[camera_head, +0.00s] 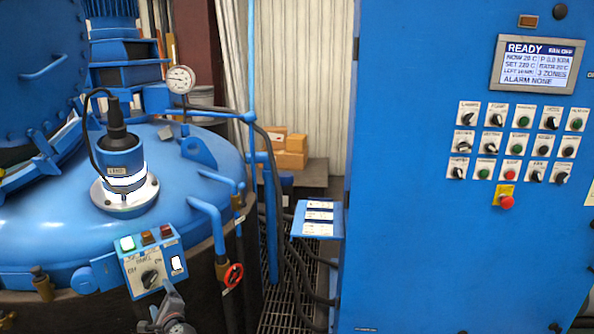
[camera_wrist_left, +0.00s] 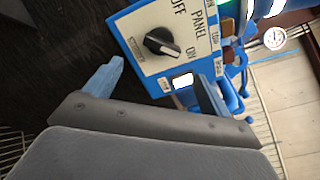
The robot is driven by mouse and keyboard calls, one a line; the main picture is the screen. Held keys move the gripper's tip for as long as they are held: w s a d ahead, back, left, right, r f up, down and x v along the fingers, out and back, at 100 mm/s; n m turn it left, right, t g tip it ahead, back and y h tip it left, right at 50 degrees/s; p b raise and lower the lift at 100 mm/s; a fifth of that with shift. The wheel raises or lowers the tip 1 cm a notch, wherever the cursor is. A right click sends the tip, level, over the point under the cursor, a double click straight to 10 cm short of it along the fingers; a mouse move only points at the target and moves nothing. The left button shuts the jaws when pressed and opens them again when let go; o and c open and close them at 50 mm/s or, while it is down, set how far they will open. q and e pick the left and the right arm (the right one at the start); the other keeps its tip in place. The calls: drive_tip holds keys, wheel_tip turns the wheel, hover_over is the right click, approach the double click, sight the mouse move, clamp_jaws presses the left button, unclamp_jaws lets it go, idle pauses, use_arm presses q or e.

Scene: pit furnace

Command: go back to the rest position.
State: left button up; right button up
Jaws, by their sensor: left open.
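My left gripper (camera_head: 165,312) is at the bottom of the head view, just below a small blue switch box (camera_head: 139,262) on the furnace side. In the left wrist view the two blue-grey fingers of my left gripper (camera_wrist_left: 160,88) stand wide apart with nothing between them. Beyond them is the white plate of the box (camera_wrist_left: 135,25) with a black rotary knob (camera_wrist_left: 162,43) and the words OFF, PANEL and ON. The knob is clear of the fingers. My right gripper is not in view.
A blue furnace lid (camera_head: 60,220) with a pressure gauge (camera_head: 180,79) lies behind the box. A red valve wheel (camera_head: 233,275) and pipes stand close to the right. A tall blue control cabinet (camera_head: 430,200) fills the right side. Floor grating (camera_head: 285,305) shows between.

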use_arm(q)
wheel_tip(320, 180, down, 9)
drive_tip(key=d+n+g+h, duration=0.2)
drive_tip(key=d+n+h, duration=0.15)
drive_tip(key=n, duration=0.35)
drive_tip(key=s+d+f+n+g+h, duration=0.25)
drive_tip(key=s+d+f, duration=0.3)
drive_tip(key=f, duration=0.45)
drive_tip(key=s+d+f+n+g+h, duration=0.2)
drive_tip(key=s+d+f+n+h, duration=0.15)
drive_tip(key=s+f, duration=0.5)
drive_tip(key=s+d+f+g+h, duration=0.1)
drive_tip(key=s+d+f, duration=0.4)
drive_tip(key=s, duration=0.7)
drive_tip(key=s+d+f+n+g, duration=0.1)
drive_tip(key=s+d+f+g, duration=0.1)
drive_tip(key=s+d+f, duration=0.3)
drive_tip(key=s+d+f+g+h, duration=0.1)
drive_tip(key=s+d+f, duration=0.4)
drive_tip(key=s+f, duration=0.7)
drive_tip(key=s+g, duration=0.1)
drive_tip(key=s, duration=0.6)
drive_tip(key=shift+s+n+h, duration=0.35)
drive_tip(key=shift+n, duration=0.05)
drive_tip(key=shift+g, duration=0.25)
